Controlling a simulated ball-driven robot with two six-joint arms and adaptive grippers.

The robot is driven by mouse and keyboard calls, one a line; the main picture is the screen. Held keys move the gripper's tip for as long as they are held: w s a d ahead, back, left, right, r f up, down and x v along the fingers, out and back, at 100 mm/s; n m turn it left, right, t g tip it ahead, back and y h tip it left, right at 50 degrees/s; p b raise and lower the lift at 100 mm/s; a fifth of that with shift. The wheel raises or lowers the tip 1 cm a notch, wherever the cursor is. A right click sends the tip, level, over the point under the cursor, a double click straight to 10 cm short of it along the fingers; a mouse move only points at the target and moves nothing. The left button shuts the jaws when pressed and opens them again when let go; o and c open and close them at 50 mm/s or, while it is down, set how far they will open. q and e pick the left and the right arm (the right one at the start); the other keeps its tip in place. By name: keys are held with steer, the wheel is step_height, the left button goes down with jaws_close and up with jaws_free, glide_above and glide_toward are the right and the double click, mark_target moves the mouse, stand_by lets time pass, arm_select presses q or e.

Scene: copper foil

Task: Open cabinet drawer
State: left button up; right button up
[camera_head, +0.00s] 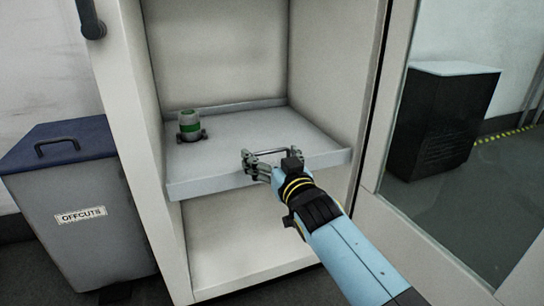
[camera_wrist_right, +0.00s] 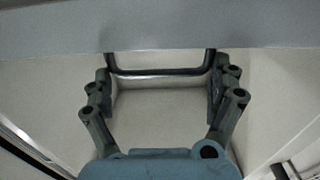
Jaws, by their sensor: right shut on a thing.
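The white cabinet (camera_head: 137,130) stands open at the front. Its shallow grey drawer (camera_head: 235,135) has a low front panel (camera_head: 215,182), which also shows across the top of the wrist view (camera_wrist_right: 50,35). A dark bar handle (camera_wrist_right: 160,72) sits on that panel; it shows in the head view (camera_head: 285,151) too. My right gripper (camera_head: 262,163) is at the handle. My left gripper is not in view.
A grey-green object (camera_head: 190,124) stands in the drawer at the left. A grey bin (camera_head: 85,205) with a blue lid, labelled OFFCUTS, stands left of the cabinet. A framed glass panel (camera_head: 455,205) is at the right, with a dark box (camera_head: 437,120) behind it. The space below the drawer is empty.

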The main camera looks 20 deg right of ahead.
steer(key=shift+c, duration=1.4)
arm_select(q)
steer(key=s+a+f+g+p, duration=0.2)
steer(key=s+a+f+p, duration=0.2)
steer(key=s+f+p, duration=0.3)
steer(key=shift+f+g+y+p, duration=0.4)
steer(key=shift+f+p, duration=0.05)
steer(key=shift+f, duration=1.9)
arm_select(e)
steer(key=s, duration=2.3)
steer(key=shift+s+d, duration=0.3)
steer(key=shift+d, duration=0.15)
steer(key=o, duration=1.4)
steer(key=shift+d, duration=0.1)
steer(key=shift+c, duration=0.2)
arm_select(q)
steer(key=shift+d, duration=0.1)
